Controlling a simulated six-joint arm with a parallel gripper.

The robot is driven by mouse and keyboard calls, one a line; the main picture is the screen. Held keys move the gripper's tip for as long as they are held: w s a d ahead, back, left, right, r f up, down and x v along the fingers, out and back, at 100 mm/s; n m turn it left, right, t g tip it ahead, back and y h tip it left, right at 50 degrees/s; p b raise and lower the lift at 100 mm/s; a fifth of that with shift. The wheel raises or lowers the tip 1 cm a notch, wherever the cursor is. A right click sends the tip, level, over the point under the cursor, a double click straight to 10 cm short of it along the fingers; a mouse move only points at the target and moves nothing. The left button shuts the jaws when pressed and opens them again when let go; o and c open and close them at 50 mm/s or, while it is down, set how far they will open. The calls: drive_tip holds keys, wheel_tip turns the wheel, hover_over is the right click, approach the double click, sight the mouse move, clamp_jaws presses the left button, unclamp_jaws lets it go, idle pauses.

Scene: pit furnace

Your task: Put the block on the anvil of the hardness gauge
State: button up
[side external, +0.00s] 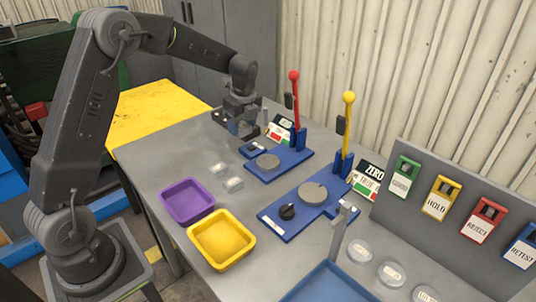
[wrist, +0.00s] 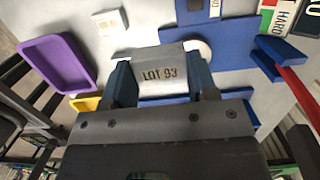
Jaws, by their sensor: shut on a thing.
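My gripper (side external: 240,128) is shut on a grey block marked "LOT 93" (wrist: 160,72), seen between the fingers in the wrist view. In the side view the block is too small to make out clearly. My gripper hangs above the bench at the far end of the hardness gauge. The gauge has a blue base (side external: 290,165), a red-knobbed lever (side external: 295,95) and a round grey anvil (side external: 268,161). In the wrist view a sign reading "HARD" (wrist: 287,22) stands by the red lever, and the block partly hides the pale anvil (wrist: 204,50).
A second blue gauge (side external: 290,228) with a yellow-knobbed lever (side external: 347,120) stands nearer. Purple (side external: 188,218) and yellow (side external: 248,262) trays lie left. Small pale pieces (side external: 233,185) lie between the trays and gauge.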

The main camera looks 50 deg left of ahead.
hover_over(267, 160)
drive_tip(key=f, duration=0.4)
drive_tip(key=shift+w+d+f, duration=0.1)
drive_tip(key=shift+d+f, duration=0.1)
drive_tip(key=shift+f, duration=2.1)
drive_tip(key=o, duration=1.1)
drive_tip(key=shift+f, duration=0.15)
